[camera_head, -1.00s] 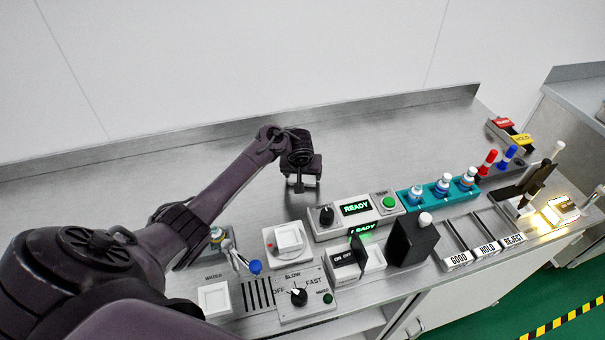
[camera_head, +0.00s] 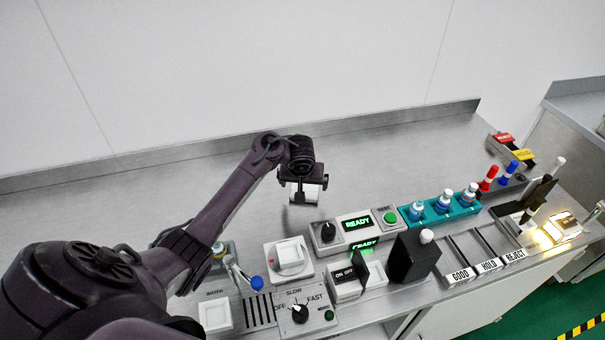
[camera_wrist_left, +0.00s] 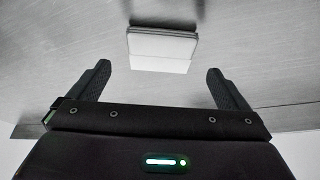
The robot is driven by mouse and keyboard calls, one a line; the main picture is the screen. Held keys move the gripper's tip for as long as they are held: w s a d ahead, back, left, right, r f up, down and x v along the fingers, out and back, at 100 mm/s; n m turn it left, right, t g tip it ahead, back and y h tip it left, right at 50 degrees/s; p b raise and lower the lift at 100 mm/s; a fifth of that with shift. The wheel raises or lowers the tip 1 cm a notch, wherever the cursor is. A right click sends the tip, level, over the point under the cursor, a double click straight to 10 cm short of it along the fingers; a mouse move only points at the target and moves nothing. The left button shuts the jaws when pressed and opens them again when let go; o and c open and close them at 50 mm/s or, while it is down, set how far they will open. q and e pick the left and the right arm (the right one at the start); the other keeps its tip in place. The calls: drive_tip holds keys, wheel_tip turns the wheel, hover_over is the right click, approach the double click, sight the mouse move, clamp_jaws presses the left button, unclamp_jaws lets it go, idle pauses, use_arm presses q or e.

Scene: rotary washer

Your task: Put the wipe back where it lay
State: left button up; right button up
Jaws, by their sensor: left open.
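The wipe, a small white folded pad (camera_head: 308,194), shows at my left gripper (camera_head: 303,183) over the bare back part of the steel bench. In the left wrist view the wipe (camera_wrist_left: 162,46) lies flat-sided beyond and between the fingertips of my left gripper (camera_wrist_left: 158,69). Clear gaps show on both sides, so the open fingers do not touch it. The gripper partly hides the wipe in the head view. My right gripper is not in view.

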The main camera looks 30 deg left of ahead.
use_arm(q)
drive_tip(key=p+v, duration=0.2)
drive_tip(key=v, duration=0.5)
drive_tip(key=shift+r, duration=0.25)
